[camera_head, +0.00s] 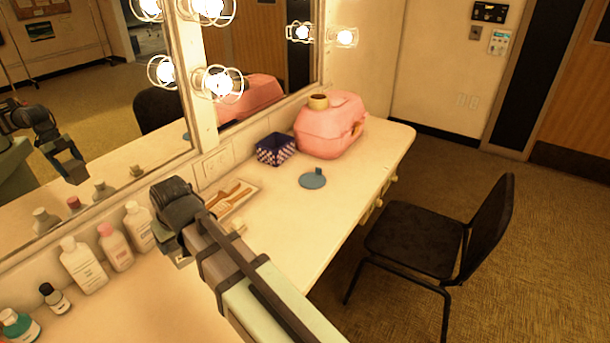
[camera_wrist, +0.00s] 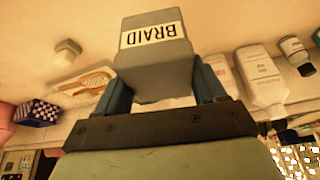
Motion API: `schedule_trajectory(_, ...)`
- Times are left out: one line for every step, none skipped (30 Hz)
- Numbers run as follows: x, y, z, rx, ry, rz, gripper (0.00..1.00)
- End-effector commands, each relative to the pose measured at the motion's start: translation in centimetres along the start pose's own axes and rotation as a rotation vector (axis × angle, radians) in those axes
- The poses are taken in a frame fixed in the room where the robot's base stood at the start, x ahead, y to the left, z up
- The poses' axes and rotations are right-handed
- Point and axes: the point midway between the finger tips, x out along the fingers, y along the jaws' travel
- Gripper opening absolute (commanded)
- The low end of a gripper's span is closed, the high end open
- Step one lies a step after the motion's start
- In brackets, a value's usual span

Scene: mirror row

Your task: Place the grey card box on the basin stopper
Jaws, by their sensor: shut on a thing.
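The grey card box (camera_wrist: 155,70), with a white label reading BRAID, is held between the two blue fingers of my gripper (camera_wrist: 162,85) in the wrist view. The label is upside down in that view. In the head view my wrist and arm hide most or all of the box, above the counter near the mirror. The basin stopper (camera_head: 312,181) is a flat blue disc with a small upright tab. It lies on the counter to the right of my gripper, apart from it, with nothing on its top besides the tab.
A tray with a brush (camera_head: 240,192) and a small cream object (camera_head: 237,226) are between my wrist and the stopper. A checked basket (camera_head: 275,149) and pink case (camera_head: 331,127) stand behind the stopper. Several bottles (camera_head: 82,264) line the mirror side. Counter right of the stopper is clear.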

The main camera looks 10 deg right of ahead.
Motion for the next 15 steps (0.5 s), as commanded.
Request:
schedule_trajectory(0.1,1.8,-0.1,0.025,0.000,0.010,0.37)
schedule_trajectory(0.1,2.7,-0.1,0.038,0.000,0.015,0.37)
schedule_trajectory(0.2,3.9,-0.1,0.055,0.000,0.023,0.37)
schedule_trajectory(0.2,4.8,-0.1,0.067,0.000,0.028,0.37)
schedule_trajectory(0.3,5.8,-0.1,0.081,0.000,0.033,0.37)
schedule_trajectory(0.3,6.9,-0.2,0.097,0.000,0.040,0.37)
schedule_trajectory(0.3,7.9,-0.2,0.110,0.000,0.046,0.37)
schedule_trajectory(0.4,8.8,-0.2,0.122,0.000,0.051,0.37)
schedule_trajectory(0.4,10.1,-0.3,0.140,0.000,0.058,0.37)
schedule_trajectory(0.4,11.0,-0.3,0.152,0.000,0.063,0.37)
schedule_trajectory(0.5,12.0,-0.3,0.165,0.001,0.068,0.37)
schedule_trajectory(0.5,13.2,-0.4,0.182,0.001,0.075,0.37)
schedule_trajectory(0.5,14.2,-0.4,0.195,0.001,0.081,0.37)
schedule_trajectory(0.5,15.1,-0.4,0.207,0.001,0.086,0.37)
schedule_trajectory(0.5,16.4,-0.4,0.224,0.001,0.093,0.37)
